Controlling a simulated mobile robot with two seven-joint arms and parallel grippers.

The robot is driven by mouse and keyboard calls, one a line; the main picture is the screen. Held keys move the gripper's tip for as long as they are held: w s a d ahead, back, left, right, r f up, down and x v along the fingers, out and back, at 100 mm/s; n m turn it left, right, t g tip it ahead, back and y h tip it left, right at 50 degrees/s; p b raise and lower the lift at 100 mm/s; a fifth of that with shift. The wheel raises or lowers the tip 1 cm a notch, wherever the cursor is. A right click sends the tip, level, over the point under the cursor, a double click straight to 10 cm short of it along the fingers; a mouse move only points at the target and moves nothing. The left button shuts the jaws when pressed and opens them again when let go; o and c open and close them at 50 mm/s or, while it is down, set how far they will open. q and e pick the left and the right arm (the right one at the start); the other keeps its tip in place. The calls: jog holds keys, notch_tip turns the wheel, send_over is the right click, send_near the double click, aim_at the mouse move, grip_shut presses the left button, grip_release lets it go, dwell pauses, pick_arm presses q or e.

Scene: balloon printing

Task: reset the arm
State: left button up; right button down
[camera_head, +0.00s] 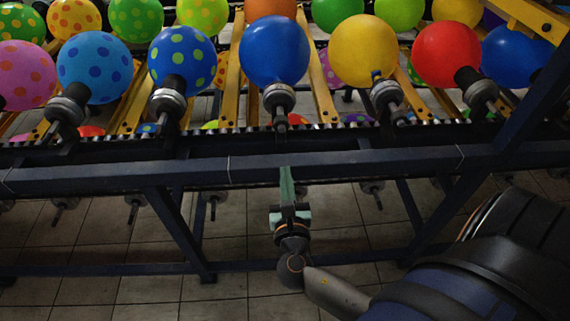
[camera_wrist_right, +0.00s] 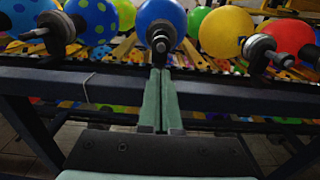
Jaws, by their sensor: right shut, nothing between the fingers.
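My right gripper (camera_head: 286,178) reaches in from the lower right of the head view, its thin green fingers shut and empty. My left gripper is not in view.
A dark blue rail (camera_head: 130,172) crosses the view, with slanted legs below. Several balloons sit on holders behind it, among them a yellow one (camera_head: 363,50), a red one (camera_head: 446,54) and a blue dotted one (camera_head: 95,67). Tiled floor (camera_head: 110,255) lies below.

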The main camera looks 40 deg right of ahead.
dwell(0.5)
jog(key=s+a+f+m+g+y, duration=0.2)
jog(key=s+f+m+y, duration=0.1)
jog(key=f+m, duration=0.35)
jog(key=s+a+f+m+g+y, duration=0.2)
jog(key=s+f+m+y, duration=0.1)
jog(key=f+m, duration=0.3)
jog(key=s+a+f+m+g+y, duration=0.2)
jog(key=s+a+f+m+y, duration=0.3)
jog(key=m, duration=1)
jog(key=shift+s+a+f+y, duration=0.3)
jog(key=shift+s+a+f, duration=0.4)
jog(key=shift+s, duration=0.45)
jog(key=shift+m, duration=0.25)
